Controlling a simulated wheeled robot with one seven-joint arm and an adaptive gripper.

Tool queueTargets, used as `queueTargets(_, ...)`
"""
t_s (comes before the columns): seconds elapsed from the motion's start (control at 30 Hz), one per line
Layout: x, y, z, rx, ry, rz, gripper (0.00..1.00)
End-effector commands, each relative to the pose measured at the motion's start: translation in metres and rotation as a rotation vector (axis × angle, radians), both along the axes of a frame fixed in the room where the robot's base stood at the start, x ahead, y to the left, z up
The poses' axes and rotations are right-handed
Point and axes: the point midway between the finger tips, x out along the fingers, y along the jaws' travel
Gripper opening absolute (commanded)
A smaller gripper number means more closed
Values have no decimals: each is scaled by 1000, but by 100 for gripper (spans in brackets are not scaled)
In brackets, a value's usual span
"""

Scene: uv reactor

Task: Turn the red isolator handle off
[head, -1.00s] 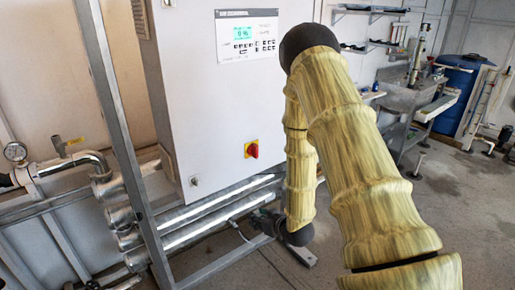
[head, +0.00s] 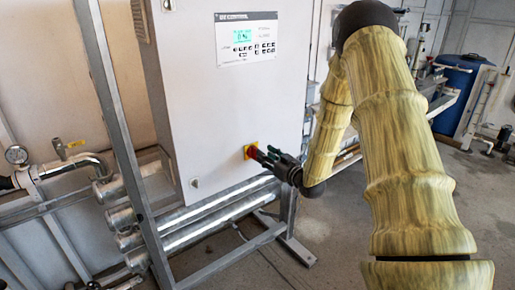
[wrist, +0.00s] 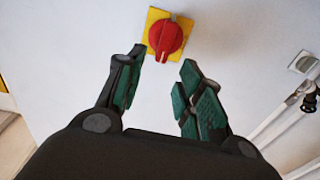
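The red isolator handle (wrist: 167,38) sits on a yellow square plate (wrist: 153,17) on the front of the white cabinet. In the wrist view its grip bar points down and slightly left. In the head view the handle (head: 252,152) is low on the cabinet door, partly covered by my gripper (head: 264,155). My gripper (wrist: 160,75) is open in the wrist view, with its green-padded fingers apart and nothing between them. The fingertips are just below the handle in that picture, one to each side. I cannot tell whether they touch it.
The white cabinet (head: 215,105) has a control panel with a screen (head: 246,38) above the handle. Metal pipes (head: 215,215) run beneath it. A steel frame post (head: 112,110) stands at its left. A sink bench and blue barrel (head: 455,80) are at the back right.

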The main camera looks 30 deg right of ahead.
Motion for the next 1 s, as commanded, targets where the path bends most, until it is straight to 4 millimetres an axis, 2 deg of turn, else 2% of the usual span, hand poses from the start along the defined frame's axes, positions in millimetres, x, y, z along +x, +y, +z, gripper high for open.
queueTargets(0.2,33,3,1,-1,1,0,37)
queueTargets(0.4,53,4,0,-1,2,-1,37)
queueTargets(0.8,60,5,-1,0,1,-1,37)
queueTargets(0.83,60,5,-1,0,1,-1,35)
queueTargets(1.0,59,5,-1,0,1,-1,4)
